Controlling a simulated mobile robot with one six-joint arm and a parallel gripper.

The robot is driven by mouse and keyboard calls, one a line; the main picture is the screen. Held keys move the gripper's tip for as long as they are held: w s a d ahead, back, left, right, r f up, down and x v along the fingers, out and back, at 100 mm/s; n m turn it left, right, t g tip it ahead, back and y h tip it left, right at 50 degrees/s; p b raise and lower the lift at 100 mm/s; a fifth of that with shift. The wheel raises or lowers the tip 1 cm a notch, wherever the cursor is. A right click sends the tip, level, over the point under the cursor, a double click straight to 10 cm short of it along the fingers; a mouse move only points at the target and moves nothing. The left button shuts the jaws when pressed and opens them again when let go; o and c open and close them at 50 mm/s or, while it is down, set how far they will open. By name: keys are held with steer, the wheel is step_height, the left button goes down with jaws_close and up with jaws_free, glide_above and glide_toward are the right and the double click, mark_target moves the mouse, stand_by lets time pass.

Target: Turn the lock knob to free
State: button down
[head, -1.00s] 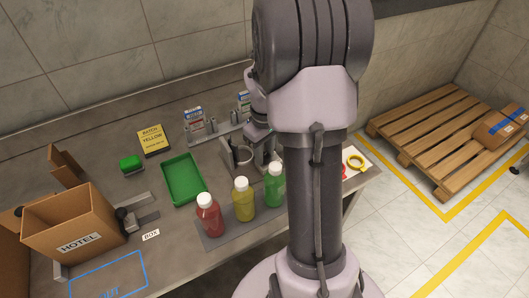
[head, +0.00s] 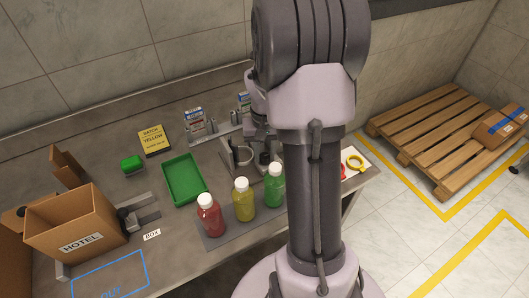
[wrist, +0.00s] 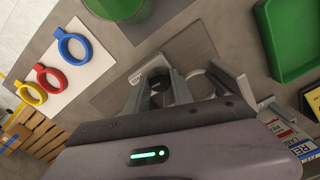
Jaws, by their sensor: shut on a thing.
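My gripper (wrist: 158,84) points down at the grey feeder plate (wrist: 112,96) in the wrist view. Its fingers are shut on a small dark part between them, which appears to be the lock knob (wrist: 158,76). The knob is mostly hidden by the fingers, and its angle cannot be read. A grey ring-shaped holder (head: 243,156) stands on the plate just left of the gripper in the head view. In that view my arm covers most of the gripper (head: 264,158).
Red (head: 210,215), yellow (head: 243,200) and green (head: 274,186) bottles stand in front of the feeder. A green tray (head: 184,178) lies left. Small boxes (head: 195,118) stand behind. A HOTEL carton (head: 82,243) is far left.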

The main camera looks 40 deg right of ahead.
mark_target(264, 155)
steer(key=shift+m, duration=1.6)
steer(key=c, duration=1.1)
jaws_free()
steer(key=shift+r, duration=0.15)
step_height(264, 155, up, 17)
steer(key=p, duration=0.7)
steer(key=shift+r, duration=0.1)
